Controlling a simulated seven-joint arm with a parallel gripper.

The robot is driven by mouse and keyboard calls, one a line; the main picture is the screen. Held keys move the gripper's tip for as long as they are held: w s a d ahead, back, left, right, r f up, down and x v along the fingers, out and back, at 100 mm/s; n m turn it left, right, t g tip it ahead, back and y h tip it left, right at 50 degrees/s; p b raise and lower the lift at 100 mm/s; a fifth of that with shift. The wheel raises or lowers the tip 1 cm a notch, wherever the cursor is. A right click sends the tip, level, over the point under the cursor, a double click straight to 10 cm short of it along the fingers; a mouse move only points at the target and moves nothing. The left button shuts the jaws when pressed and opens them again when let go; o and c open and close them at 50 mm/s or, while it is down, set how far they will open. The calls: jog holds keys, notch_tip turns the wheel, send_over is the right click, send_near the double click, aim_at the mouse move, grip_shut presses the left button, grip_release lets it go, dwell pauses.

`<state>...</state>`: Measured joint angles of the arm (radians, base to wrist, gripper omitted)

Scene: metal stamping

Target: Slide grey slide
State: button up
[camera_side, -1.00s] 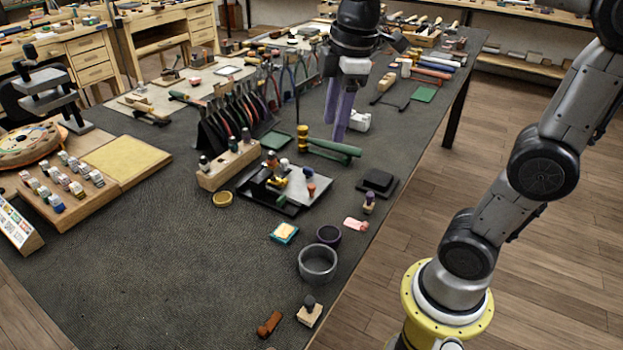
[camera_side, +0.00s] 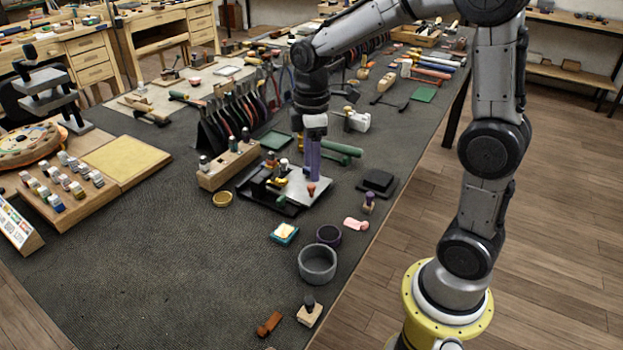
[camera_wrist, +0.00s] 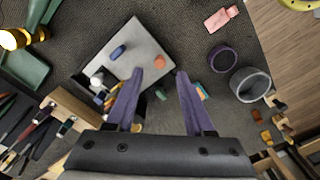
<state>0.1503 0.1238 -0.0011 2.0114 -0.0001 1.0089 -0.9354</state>
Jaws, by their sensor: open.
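The grey slide (camera_wrist: 134,62) is a flat light-grey plate, with a blue knob (camera_wrist: 118,52) and an orange knob (camera_wrist: 159,62) on it in the wrist view. In the side view the grey slide (camera_side: 300,186) is part of a small black-based fixture (camera_side: 262,197) in the middle of the bench. My gripper (camera_side: 312,172) is over the plate, its purple fingers hanging down. In the wrist view my gripper (camera_wrist: 158,76) is open and empty, and its left fingertip overlaps the plate. I cannot tell whether the fingers touch anything.
A wooden block with stamps (camera_side: 228,166) stands left of the fixture. A green-handled tool (camera_side: 335,148) lies behind it and a black block (camera_side: 378,181) sits to its right. A purple ring (camera_side: 328,235) and a grey ring (camera_side: 317,264) are in front. The front-left mat is clear.

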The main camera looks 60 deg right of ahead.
aim_at(311, 186)
jog(key=shift+f, duration=2.35)
grip_shut()
